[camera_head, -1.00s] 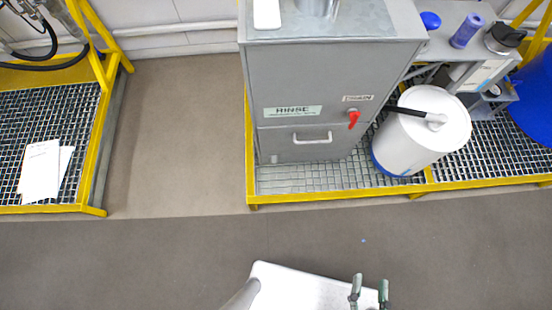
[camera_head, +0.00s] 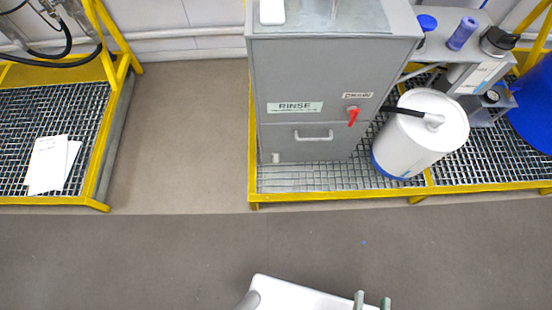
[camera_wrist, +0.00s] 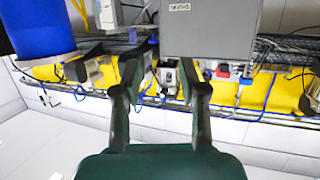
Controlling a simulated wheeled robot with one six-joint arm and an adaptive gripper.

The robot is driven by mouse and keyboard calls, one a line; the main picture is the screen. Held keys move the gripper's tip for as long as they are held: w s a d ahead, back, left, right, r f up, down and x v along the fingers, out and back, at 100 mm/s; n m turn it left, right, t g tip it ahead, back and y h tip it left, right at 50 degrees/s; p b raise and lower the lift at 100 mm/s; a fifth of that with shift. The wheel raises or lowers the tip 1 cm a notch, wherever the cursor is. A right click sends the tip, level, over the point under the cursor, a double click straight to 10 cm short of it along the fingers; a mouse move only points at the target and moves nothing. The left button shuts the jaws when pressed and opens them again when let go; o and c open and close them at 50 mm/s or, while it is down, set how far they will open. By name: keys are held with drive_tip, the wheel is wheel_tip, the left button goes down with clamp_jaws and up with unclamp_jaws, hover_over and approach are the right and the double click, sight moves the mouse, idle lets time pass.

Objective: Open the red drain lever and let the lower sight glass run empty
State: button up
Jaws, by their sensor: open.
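The red drain lever (camera_head: 353,116) is on the front of the grey cabinet (camera_head: 330,75), at its right side, just under a small label (camera_head: 357,96). It hangs tilted downward. My gripper (camera_head: 372,303) shows at the bottom edge of the head view, well apart from the lever, across open floor. In the wrist view my gripper (camera_wrist: 160,75) is open with nothing between its fingers. That view also shows a grey cabinet face (camera_wrist: 210,32) with a label. I cannot make out the lever there for certain, and I cannot pick out the lower sight glass.
A white drum (camera_head: 418,140) with a black handle stands right beside the lever. A yellow-edged grating (camera_head: 320,180) lies under the cabinet. A blue drum (camera_head: 535,105) is at the far right. Papers (camera_head: 48,165) lie on the left grating. The floor in front is clear.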

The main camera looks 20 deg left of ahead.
drive_tip(key=shift+w+f, duration=0.1)
idle(0.4)
drive_tip(key=m+t+y, duration=0.1)
drive_tip(key=m+y, duration=0.8)
drive_tip(key=m, duration=2.1)
approach(354, 118)
drive_tip(key=x, duration=0.7)
drive_tip(key=f+x, duration=0.1)
drive_tip(key=x, duration=0.2)
drive_tip(key=shift+w, duration=0.45)
clamp_jaws()
